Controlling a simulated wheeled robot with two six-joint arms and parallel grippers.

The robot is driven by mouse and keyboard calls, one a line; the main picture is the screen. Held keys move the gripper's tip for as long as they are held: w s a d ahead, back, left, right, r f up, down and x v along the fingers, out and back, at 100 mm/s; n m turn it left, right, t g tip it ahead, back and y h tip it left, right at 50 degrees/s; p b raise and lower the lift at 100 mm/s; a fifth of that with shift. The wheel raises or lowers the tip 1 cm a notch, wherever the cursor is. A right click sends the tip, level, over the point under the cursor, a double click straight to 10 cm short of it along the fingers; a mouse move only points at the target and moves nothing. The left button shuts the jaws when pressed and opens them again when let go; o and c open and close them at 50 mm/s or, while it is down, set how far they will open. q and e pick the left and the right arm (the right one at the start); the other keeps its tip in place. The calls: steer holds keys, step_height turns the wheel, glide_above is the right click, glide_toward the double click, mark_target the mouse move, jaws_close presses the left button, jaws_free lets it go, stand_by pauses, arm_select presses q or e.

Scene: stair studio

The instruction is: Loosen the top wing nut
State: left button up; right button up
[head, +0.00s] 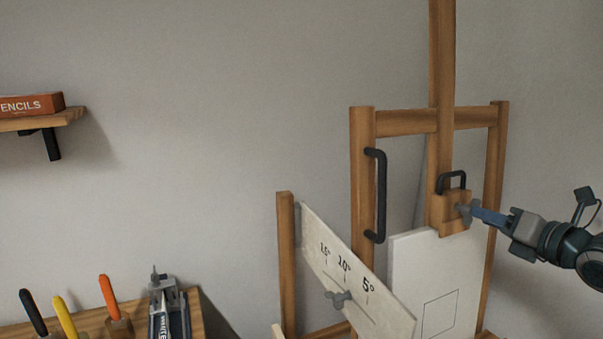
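The top wing nut (463,210) is grey and sits on the front of a wooden block (454,227) on the easel's centre post. My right gripper (477,213) reaches in from the right, with its blue-grey fingers at the wing nut. The fingers show nearly edge-on, so I cannot tell whether they grip it. Another grey wing nut (339,298) is lower left, on a pale plate (385,310) marked 15°, 10° and 5°. My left gripper is not in view.
A black handle (379,195) stands on the easel's left upright. A smaller black handle (452,180) tops the block. A white panel (437,285) is below it. A shelf (45,121) is at left; several coloured-handled tools stand below. The wall area between is clear.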

steer(key=b+v, duration=0.3)
steer(key=v, duration=0.1)
steer(key=shift+b, duration=0.4)
